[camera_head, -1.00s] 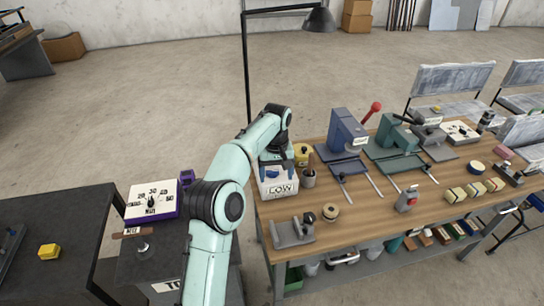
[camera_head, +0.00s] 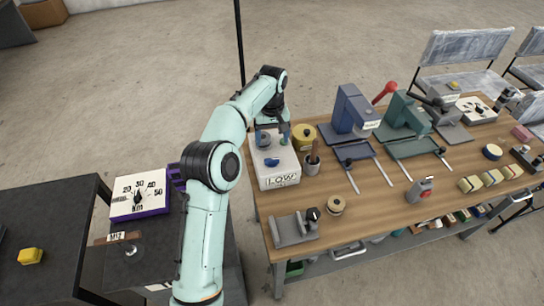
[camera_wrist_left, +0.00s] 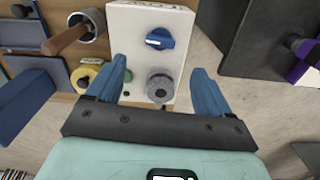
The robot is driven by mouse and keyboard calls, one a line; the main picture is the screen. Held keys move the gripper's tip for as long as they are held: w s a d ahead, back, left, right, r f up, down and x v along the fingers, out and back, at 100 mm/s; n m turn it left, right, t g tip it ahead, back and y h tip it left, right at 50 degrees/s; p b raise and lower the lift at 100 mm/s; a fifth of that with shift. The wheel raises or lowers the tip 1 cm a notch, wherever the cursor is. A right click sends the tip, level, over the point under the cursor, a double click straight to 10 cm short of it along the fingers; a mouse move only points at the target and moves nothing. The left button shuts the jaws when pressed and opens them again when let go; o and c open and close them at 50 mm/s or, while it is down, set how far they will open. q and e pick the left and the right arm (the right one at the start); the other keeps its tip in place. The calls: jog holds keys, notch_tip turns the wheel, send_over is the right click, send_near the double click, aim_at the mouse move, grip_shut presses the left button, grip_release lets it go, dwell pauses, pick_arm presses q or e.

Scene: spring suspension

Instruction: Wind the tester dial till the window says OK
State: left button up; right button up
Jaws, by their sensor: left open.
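The tester is a white box (camera_head: 280,170) at the left end of the wooden bench, with LOW on its front face. Its top carries a blue pointer knob (camera_wrist_left: 160,38), a round grey dial (camera_wrist_left: 160,88) and a small green part (camera_wrist_left: 127,76). My left gripper (camera_head: 273,132) is over the far part of the tester. In the left wrist view its blue fingers (camera_wrist_left: 157,92) are open, one on each side of the grey dial, with clear gaps. I cannot tell how far the fingertips are above the box top. My right gripper is not in view.
A yellow-topped round part (camera_head: 303,134) and a grey cup with a brown handle (camera_head: 312,162) stand close right of the tester. Blue (camera_head: 352,112) and green presses stand farther right. A dial gauge with a purple base (camera_head: 139,195) sits on the dark table at left.

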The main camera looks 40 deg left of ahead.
aim_at(272, 159)
pick_arm(q)
notch_tip(272, 159, down, 9)
jog(key=shift+a+r+b, duration=0.1)
jog(key=shift+r+b, duration=0.05)
jog(key=shift+b, duration=0.55)
jog(key=shift+f, duration=0.7)
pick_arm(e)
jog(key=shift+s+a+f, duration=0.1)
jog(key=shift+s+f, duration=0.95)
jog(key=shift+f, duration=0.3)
pick_arm(q)
jog(key=shift+c, duration=0.3)
jog(key=c, duration=1)
